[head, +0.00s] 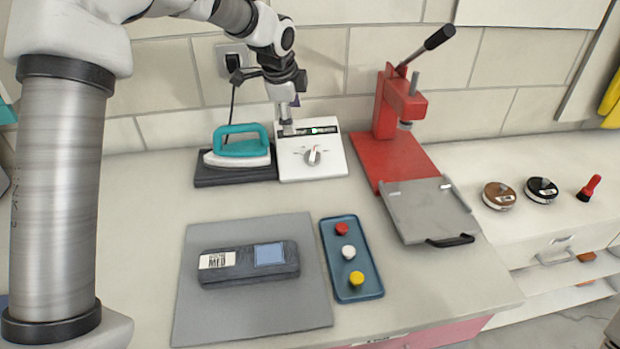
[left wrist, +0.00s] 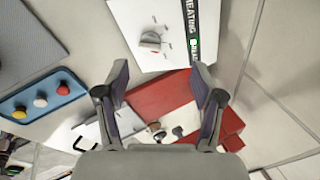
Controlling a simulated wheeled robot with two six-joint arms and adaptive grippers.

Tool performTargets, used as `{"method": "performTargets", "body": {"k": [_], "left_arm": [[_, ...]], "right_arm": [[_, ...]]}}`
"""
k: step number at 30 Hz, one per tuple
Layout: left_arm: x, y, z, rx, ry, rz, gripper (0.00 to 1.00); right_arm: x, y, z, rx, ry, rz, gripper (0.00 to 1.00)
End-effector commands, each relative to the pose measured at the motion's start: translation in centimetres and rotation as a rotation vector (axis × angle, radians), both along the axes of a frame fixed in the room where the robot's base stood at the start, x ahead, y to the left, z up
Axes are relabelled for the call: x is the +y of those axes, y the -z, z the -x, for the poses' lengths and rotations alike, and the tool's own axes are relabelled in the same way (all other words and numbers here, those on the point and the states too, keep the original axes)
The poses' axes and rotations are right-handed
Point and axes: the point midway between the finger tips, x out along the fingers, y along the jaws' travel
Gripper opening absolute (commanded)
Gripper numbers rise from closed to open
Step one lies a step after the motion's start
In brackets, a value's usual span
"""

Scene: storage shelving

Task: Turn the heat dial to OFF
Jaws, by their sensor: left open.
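The heat dial (head: 312,156) is a white knob on the sloped face of a white control box (head: 328,172) at the back of the counter. In the left wrist view the dial (left wrist: 150,38) lies beyond the fingertips, with small marks around it. I cannot read its setting. A black strip on the box (left wrist: 173,8) shows "HEATING" and a green light. My left gripper (head: 287,128) is over the box's back left part, left of the dial and apart from it. In the left wrist view its jaws (left wrist: 160,76) are open and empty. My right gripper is not in view.
A teal iron (head: 240,143) stands just left of the box. A red press (head: 392,130) with a grey plate (head: 428,207) stands close on its right. In front are a grey mat (head: 240,315) with a dark case and a blue tray (head: 350,290) with coloured knobs.

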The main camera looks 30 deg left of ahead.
Motion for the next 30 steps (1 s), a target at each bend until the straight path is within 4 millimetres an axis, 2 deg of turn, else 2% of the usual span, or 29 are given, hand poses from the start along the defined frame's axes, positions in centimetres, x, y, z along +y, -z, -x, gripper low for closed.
{"method": "performTargets", "body": {"k": [1,3,6,12,22,30], "left_arm": [[-1.5,3.8,-0.2,-0.016,0.018,-0.021,0.68],[-3.0,4.9,-0.3,-0.033,0.037,-0.049,0.68],[-4.0,5.3,-0.4,-0.051,0.055,-0.079,0.68],[-4.1,5.5,-0.8,-0.058,0.057,-0.086,0.68],[-3.4,10.8,-3.2,-0.055,0.056,-0.085,0.68],[-3.3,11.7,-3.7,-0.058,0.056,-0.085,0.68]], "right_arm": [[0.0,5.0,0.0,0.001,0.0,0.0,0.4],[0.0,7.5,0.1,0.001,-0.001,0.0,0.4],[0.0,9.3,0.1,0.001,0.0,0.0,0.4],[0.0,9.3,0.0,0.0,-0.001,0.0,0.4],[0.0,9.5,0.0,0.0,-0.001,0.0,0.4],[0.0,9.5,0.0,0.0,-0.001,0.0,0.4]]}}
